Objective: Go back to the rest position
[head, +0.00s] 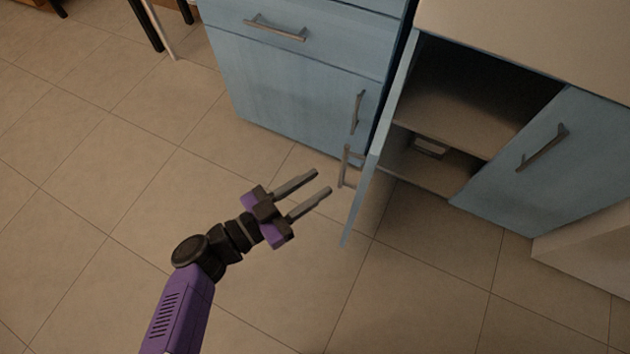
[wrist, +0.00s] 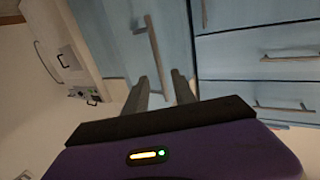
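My gripper (head: 322,182) is open and empty in the middle of the head view, above the tiled floor. Its two parallel fingers point up and to the right, toward the open cabinet door (head: 379,140). The door's handle (head: 346,166) is just beyond the fingertips and looks apart from them. In the wrist view my gripper (wrist: 160,86) shows two separate fingers with nothing between them. A long handle (wrist: 159,58) on a blue front shows just beyond them there.
The open cabinet (head: 470,95) has a shelf and a small object (head: 431,147) low inside. A closed blue cabinet door (head: 550,150) is to its right. A blue drawer unit (head: 290,75) stands to its left. The tiled floor (head: 90,150) at left is mostly clear, with dark furniture legs at the top.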

